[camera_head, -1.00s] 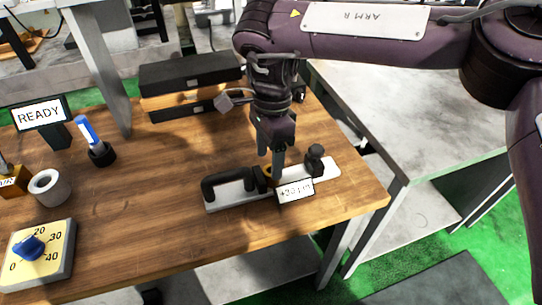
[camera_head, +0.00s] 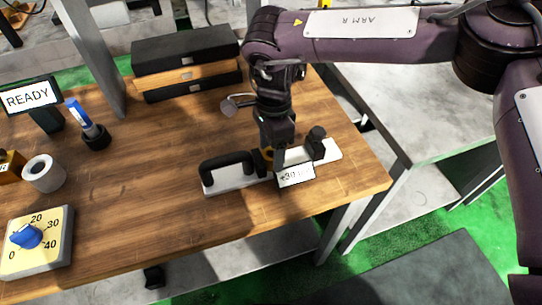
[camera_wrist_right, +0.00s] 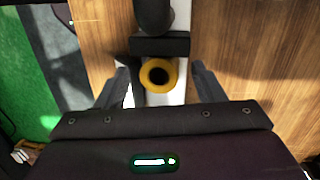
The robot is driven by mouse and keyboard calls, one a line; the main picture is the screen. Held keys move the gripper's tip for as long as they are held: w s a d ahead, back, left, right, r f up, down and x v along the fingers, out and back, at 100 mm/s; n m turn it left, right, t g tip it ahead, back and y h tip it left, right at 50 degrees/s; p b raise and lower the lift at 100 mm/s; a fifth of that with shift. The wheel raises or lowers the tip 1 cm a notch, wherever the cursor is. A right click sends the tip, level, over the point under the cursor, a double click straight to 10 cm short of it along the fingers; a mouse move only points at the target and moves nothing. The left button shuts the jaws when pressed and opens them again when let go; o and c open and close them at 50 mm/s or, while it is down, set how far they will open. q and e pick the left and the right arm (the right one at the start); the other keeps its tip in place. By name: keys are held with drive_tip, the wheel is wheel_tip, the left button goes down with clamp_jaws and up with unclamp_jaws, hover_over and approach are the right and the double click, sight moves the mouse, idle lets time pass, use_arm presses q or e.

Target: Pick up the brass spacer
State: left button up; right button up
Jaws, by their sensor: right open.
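The brass spacer (camera_wrist_right: 159,75) is a yellow ring with a dark bore, seen from above in the right wrist view. It sits on the pale base of a measuring fixture (camera_head: 222,186), against a dark block. In the head view only a bit of it (camera_head: 267,154) shows beside the gripper. My right gripper (camera_wrist_right: 159,88) is open, with one finger on each side of the spacer and a gap visible on both sides. In the head view the right gripper (camera_head: 272,160) points down at the fixture. My left gripper is not in view.
The fixture has a black handle (camera_head: 226,164), a black knob (camera_head: 317,134) and a small display (camera_head: 296,175). Black cases (camera_head: 184,49) lie behind.

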drive_tip(key=shift+r, duration=0.1)
clamp_jaws()
idle(0.3)
